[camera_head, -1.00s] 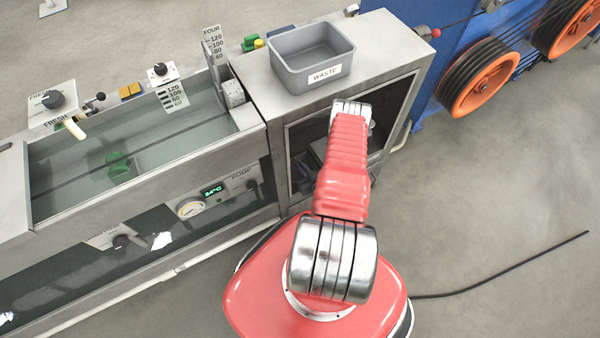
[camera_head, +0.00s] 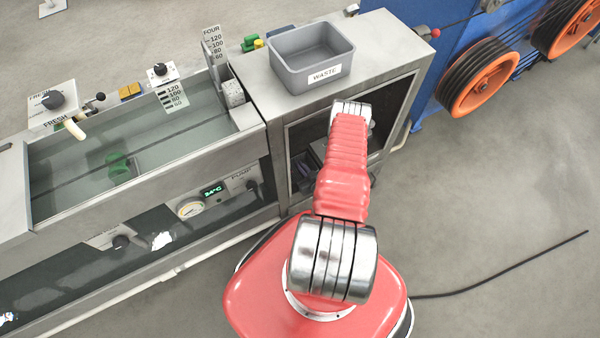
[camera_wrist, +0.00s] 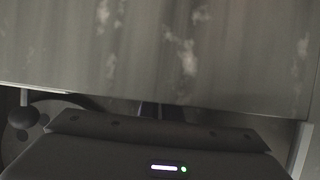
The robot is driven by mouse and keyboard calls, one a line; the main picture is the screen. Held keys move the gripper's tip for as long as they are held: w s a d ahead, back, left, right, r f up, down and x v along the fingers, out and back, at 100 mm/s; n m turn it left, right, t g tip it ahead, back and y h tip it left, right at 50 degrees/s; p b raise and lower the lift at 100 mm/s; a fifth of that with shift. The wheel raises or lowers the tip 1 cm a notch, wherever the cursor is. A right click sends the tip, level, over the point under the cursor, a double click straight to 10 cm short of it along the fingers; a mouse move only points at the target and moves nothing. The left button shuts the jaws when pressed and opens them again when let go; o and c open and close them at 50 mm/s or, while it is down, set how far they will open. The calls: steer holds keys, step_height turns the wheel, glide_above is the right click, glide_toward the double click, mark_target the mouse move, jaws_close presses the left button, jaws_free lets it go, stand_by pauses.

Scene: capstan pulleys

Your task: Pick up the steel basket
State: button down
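I cannot make out a steel basket in either view. My arm reaches into the open-fronted cabinet (camera_head: 397,105) beside the tank, and its end is hidden there in the head view. In the wrist view the dark body of my gripper (camera_wrist: 160,150) with a small lit indicator fills the bottom. Its fingertips do not show clearly. A grey, streaked, flat surface (camera_wrist: 170,45) fills the top of that view, close to the gripper. I cannot tell what it belongs to, or whether anything is held.
A grey WASTE bin (camera_head: 301,71) stands on the cabinet top. The water tank (camera_head: 195,145) on the left has a green object (camera_head: 118,168) in it. A blue machine with orange pulleys (camera_head: 476,86) stands at the right. A black cable (camera_head: 505,273) lies on otherwise clear floor.

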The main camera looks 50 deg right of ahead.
steer(key=shift+r, duration=0.15)
step_height(320, 180, up, 18)
stand_by(1.0)
steer(key=shift+s, duration=0.1)
stand_by(0.6)
